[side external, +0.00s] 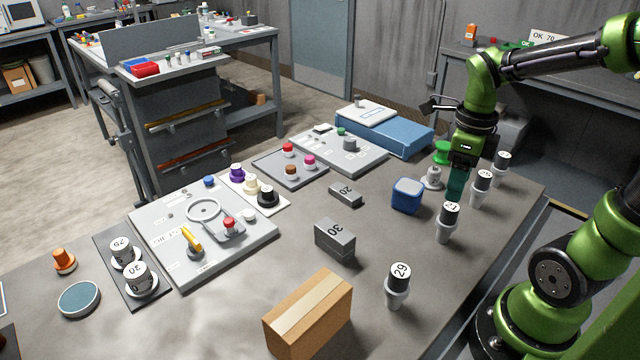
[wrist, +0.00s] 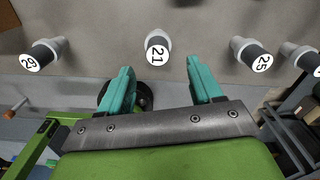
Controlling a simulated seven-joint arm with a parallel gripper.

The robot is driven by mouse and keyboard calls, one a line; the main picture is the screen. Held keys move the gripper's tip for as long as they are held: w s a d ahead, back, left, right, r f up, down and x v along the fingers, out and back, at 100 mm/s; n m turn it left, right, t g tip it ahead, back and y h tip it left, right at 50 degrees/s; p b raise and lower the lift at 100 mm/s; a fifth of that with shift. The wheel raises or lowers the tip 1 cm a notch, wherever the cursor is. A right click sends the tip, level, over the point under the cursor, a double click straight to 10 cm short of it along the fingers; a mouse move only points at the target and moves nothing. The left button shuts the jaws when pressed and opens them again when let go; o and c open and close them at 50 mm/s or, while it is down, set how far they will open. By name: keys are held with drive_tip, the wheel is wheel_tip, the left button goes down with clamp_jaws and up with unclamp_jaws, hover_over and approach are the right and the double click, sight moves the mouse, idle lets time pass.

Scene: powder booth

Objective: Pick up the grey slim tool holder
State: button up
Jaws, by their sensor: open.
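Several slim tool holders with light grey tapered bodies, dark collars and white numbered tops stand upright along the table's right side. Holder 29 (side external: 397,287) is nearest the camera, then holder 21 (side external: 446,222), holder 25 (side external: 481,188), and one farther back (side external: 501,168) whose number is hard to read. My gripper (side external: 456,190) points down behind holder 21, its teal fingers open and empty. In the wrist view, holder 21 (wrist: 158,47) lies ahead of the gap between the fingertips (wrist: 161,76), apart from them. Holder 29 (wrist: 42,55) is left and holder 25 (wrist: 252,54) right.
A blue rounded block (side external: 407,196) and a small grey knobbed piece (side external: 433,180) stand left of my gripper. Grey blocks marked 30 (side external: 335,241) and 20 (side external: 345,194) and a cardboard box (side external: 308,315) lie farther left. Table between block 30 and holder 21 is clear.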

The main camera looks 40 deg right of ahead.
sight(452, 206)
wheel_tip(452, 206, down, 7)
drive_tip(key=shift+s+a+f, duration=0.1)
drive_tip(key=shift+a+f, duration=0.05)
idle(0.4)
drive_tip(key=shift+c, duration=0.3)
clamp_jaws()
